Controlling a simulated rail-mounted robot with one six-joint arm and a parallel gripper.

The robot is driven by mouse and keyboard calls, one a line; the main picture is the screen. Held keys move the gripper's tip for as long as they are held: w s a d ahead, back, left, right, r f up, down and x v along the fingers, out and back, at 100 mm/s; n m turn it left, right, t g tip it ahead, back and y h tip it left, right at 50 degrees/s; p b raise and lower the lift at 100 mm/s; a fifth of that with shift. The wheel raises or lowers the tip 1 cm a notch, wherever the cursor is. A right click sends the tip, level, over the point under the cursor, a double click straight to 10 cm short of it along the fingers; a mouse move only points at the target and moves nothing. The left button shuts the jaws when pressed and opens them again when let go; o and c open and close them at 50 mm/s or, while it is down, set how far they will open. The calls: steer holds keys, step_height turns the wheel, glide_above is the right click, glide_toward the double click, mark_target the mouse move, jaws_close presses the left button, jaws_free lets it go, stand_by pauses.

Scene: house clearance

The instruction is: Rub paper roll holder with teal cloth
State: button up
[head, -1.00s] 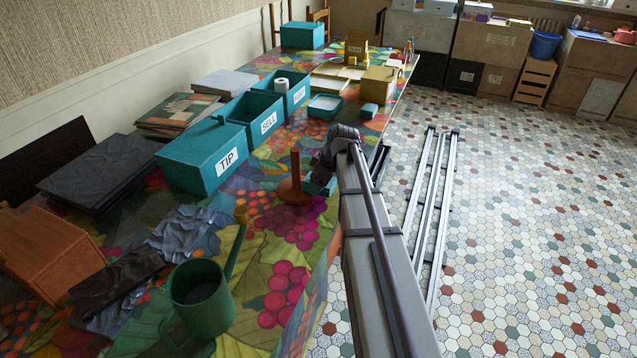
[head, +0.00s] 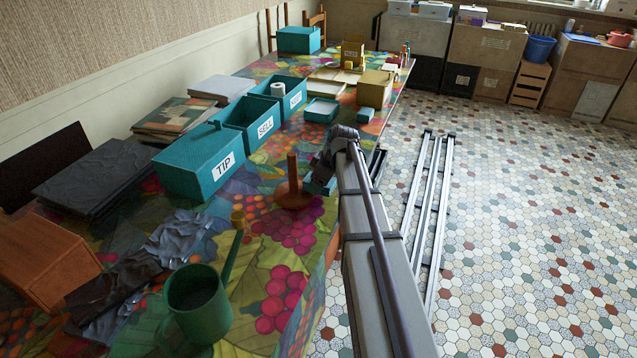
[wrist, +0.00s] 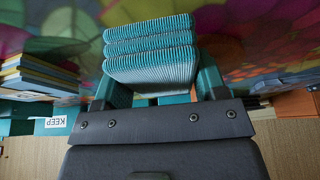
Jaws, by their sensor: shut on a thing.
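The paper roll holder (head: 293,188) is a brown round base with an upright peg. It stands empty on the patterned table near its right edge. My gripper (head: 322,184) is low over the table, just right of the holder's base. In the wrist view my gripper (wrist: 155,88) is shut on the teal cloth (wrist: 150,48), a thick, ribbed, folded stack between the two fingers. In the head view the arm largely hides the cloth. I cannot tell whether it touches the holder.
Teal boxes marked TIP (head: 195,170) and SELL (head: 248,125), and a third box (head: 292,98) holding a white roll, line the table's left side. A green watering can (head: 198,302) stands in front. Crumpled dark cloth (head: 135,270) lies left of it. Tiled floor is open at right.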

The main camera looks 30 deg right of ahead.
steer(key=shift+a, duration=0.1)
steer(key=shift+s+a, duration=0.45)
steer(key=shift+a, duration=0.05)
stand_by(0.3)
steer(key=shift+s+a+r, duration=0.1)
steer(key=shift+s+a, duration=0.35)
steer(key=shift+a, duration=0.1)
steer(key=shift+w, duration=0.1)
steer(key=shift+w+d, duration=0.4)
steer(key=shift+d, duration=0.2)
steer(key=shift+s+a, duration=0.1)
steer(key=shift+s+a, duration=0.4)
steer(key=shift+a, duration=0.15)
